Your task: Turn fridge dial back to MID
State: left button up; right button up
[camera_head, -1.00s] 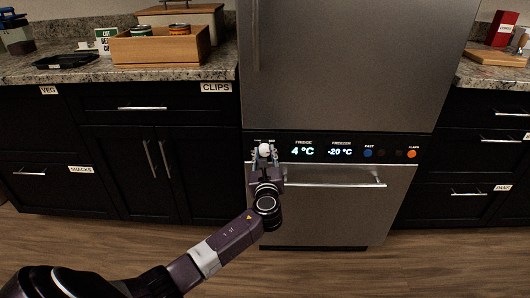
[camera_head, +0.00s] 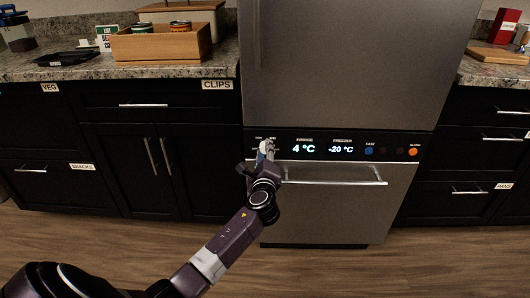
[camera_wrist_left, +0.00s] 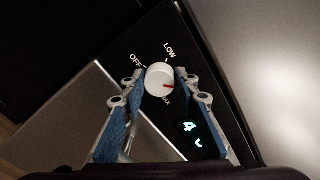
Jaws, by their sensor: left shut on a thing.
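The fridge dial (camera_wrist_left: 159,79) is a white round knob with a red mark, seen in the left wrist view on the black control strip. OFF and LOW labels show above it and MAX below. The red mark points right, toward one fingertip; any label behind that finger is hidden. My left gripper (camera_wrist_left: 161,82) has its blue fingers on both sides of the dial, shut on it. In the head view my left gripper (camera_head: 266,149) is at the strip's left end and covers the dial. My right gripper is not in view.
The fridge display (camera_head: 303,148) reads 4 °C and the freezer display (camera_head: 341,149) reads -20 °C. Blue and orange buttons sit farther right. A metal drawer handle (camera_head: 330,182) runs just below the strip. Counters flank the fridge.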

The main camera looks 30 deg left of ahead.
pick_arm(q)
jog(key=shift+f+n, duration=0.1)
jog(key=shift+n, duration=0.3)
dwell(0.3)
jog(key=o, duration=1.2)
jog(key=shift+c, duration=0.2)
jog(key=shift+s, duration=0.1)
jog(key=v, duration=1.2)
